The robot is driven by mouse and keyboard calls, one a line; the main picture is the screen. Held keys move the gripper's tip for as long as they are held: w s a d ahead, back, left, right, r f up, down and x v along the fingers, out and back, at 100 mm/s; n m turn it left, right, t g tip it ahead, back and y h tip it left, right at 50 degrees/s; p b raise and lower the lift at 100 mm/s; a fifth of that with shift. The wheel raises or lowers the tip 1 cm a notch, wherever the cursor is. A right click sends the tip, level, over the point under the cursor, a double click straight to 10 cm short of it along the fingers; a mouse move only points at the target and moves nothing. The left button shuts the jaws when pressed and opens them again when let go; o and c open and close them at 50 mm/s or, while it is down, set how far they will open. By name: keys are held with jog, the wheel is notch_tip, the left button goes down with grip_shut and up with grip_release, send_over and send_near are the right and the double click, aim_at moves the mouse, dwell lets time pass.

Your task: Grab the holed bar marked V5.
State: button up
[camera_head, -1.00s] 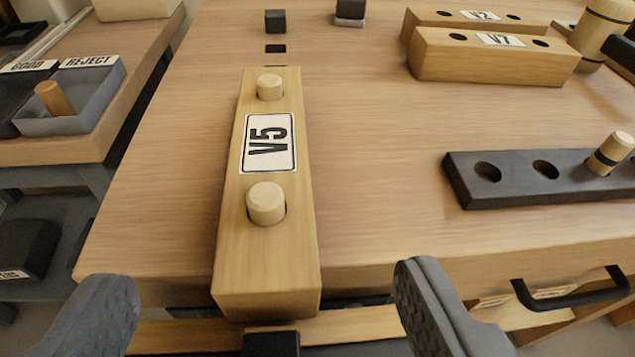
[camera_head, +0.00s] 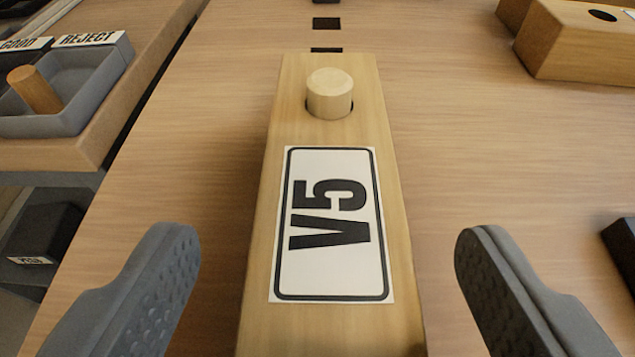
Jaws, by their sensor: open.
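The wooden bar marked V5 (camera_head: 262,240) lies lengthwise on the bench, running from the bottom middle of the view away from me. Its white V5 label (camera_head: 333,275) faces up. A pale round peg (camera_head: 330,92) stands in the hole at its far end. The bar's near end is out of view. My gripper (camera_head: 325,265) is open, with one grey finger left of the bar and one right of it. Both fingers appear apart from the bar, with a gap on each side.
The bench top (camera_head: 460,150) is clear on both sides of the bar. Another wooden bar (camera_head: 575,55) is at the top right. A dark block (camera_head: 625,245) shows at the right edge. A grey REJECT tray (camera_head: 95,85) with a peg (camera_head: 35,90) is at the upper left.

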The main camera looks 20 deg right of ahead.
aim_at(329, 243)
jog(key=shift+x, duration=1.15)
jog(key=c, duration=1.3)
jog(key=shift+o, duration=0.2)
